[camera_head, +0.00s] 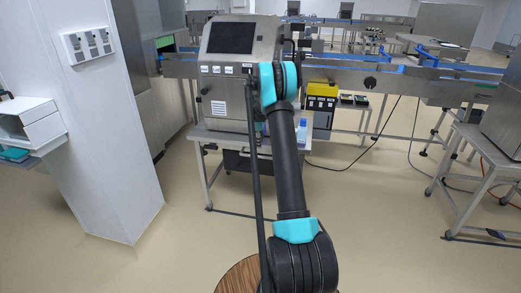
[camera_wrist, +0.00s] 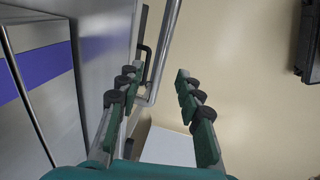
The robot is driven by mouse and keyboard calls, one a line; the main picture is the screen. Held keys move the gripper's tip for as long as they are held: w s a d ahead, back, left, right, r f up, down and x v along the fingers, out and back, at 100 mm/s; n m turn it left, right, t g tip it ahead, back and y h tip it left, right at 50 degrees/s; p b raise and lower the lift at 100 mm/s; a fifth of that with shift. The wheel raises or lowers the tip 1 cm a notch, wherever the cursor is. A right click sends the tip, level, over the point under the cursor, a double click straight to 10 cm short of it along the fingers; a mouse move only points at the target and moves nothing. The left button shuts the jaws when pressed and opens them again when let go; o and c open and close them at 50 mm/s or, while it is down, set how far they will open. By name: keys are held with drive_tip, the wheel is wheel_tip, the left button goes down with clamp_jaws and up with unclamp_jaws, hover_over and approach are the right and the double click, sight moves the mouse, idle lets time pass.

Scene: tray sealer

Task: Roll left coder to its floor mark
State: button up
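The coder (camera_head: 225,98), a steel cabinet with a dark screen, stands on a wheeled metal stand (camera_head: 207,184) left of centre in the head view. My arm reaches to its right side and hides part of it. My gripper (camera_wrist: 158,85) is open in the wrist view, its two fingers well apart and empty. A bent metal tube (camera_wrist: 166,50) runs between the fingertips, closer to the left finger; I cannot tell whether it touches. A dark handle-like bar (camera_wrist: 146,62) lies beside the steel panel (camera_wrist: 105,45). I can make out no floor mark.
A white pillar (camera_head: 100,130) stands left of the coder. A conveyor (camera_head: 350,75) runs behind it, with a yellow-and-black box (camera_head: 321,97) nearby. A steel table (camera_head: 470,165) stands at right, and cables lie on the floor. Open floor (camera_head: 375,215) lies at front right.

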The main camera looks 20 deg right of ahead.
drive_tip(key=shift+s+a+r, duration=0.1)
drive_tip(key=shift+s+r, duration=0.1)
drive_tip(key=shift+r, duration=1.15)
drive_tip(key=s+a+r+m+t, duration=0.1)
drive_tip(key=s+a+r+m, duration=0.3)
drive_tip(key=s, duration=0.7)
drive_tip(key=s+a+r+m, duration=0.2)
drive_tip(key=s+a+r, duration=0.4)
drive_tip(key=s, duration=0.6)
drive_tip(key=s+a+f+m, duration=0.2)
drive_tip(key=s, duration=0.7)
drive_tip(key=s+a+f+m, duration=0.1)
drive_tip(key=s+a+m, duration=0.1)
drive_tip(key=s, duration=0.8)
drive_tip(key=s+a+f+m+t+y, duration=0.1)
drive_tip(key=s+a+f+m, duration=0.1)
drive_tip(key=s, duration=0.7)
drive_tip(key=shift+s+f, duration=0.3)
drive_tip(key=shift+s, duration=0.1)
